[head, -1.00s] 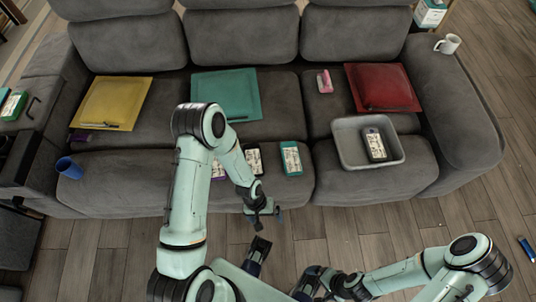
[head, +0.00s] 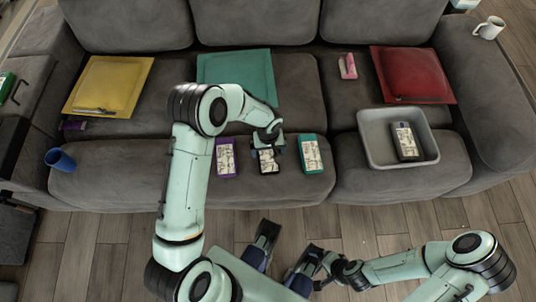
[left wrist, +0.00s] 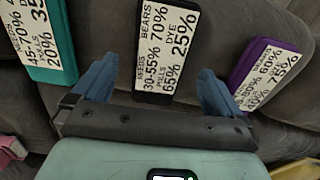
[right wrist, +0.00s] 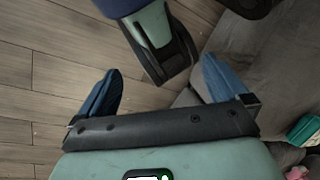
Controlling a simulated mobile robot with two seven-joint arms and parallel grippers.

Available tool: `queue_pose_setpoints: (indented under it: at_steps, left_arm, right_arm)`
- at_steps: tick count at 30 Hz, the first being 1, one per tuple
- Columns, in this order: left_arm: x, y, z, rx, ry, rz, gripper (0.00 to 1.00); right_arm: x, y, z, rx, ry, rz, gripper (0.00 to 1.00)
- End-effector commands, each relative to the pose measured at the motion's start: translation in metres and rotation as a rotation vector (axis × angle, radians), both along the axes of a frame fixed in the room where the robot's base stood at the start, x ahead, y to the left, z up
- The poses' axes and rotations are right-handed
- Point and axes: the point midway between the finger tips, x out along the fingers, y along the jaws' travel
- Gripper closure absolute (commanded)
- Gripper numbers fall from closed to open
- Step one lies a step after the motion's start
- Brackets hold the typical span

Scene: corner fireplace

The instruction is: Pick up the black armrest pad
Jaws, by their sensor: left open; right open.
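A black pad with a white printed label (head: 268,162) lies on the front of the sofa seat, between a purple pad (head: 226,157) and a teal pad (head: 311,154). My left gripper (head: 268,142) is open and above the black pad, hiding part of it. In the left wrist view the black pad (left wrist: 165,50) shows between the two open blue fingers, with no visible grip on it. My right gripper (right wrist: 158,85) is open and empty, over the wooden floor, low in front of the sofa.
A grey bin (head: 372,157) holding another dark labelled pad (head: 406,141) stands on the right seat. Yellow (head: 108,87), teal (head: 235,80) and red (head: 412,75) square pieces lie along the seat. A blue cup (head: 60,160) lies at left; a white mug (head: 489,28) stands on the right armrest.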

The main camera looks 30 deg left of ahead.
Motion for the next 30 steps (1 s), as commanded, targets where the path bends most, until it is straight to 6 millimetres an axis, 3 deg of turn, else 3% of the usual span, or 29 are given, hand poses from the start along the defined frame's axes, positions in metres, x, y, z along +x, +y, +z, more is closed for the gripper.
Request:
queue_pose_setpoints:
  at_steps: [5, 13, 20, 25, 30]
  left_arm:
    - [0.000, 0.001, -0.013, -0.001, 0.001, 0.001, 0.00]
    - [0.000, 0.002, -0.052, -0.001, 0.002, 0.002, 0.00]
    - [0.000, 0.002, -0.053, -0.001, -0.001, 0.000, 0.00]
    - [0.000, 0.002, -0.053, -0.001, -0.001, 0.000, 0.50]
    - [0.000, 0.002, -0.053, -0.001, -0.001, 0.001, 0.50]
  right_arm:
    - [0.004, -0.002, -0.004, -0.004, -0.010, -0.004, 0.00]
    - [0.017, -0.008, -0.014, -0.021, -0.046, -0.020, 0.00]
    - [0.018, -0.008, -0.014, -0.022, -0.049, -0.020, 0.00]
    - [0.018, -0.008, -0.014, -0.022, -0.049, -0.020, 0.00]
    - [0.018, -0.008, -0.014, -0.022, -0.048, -0.020, 0.00]
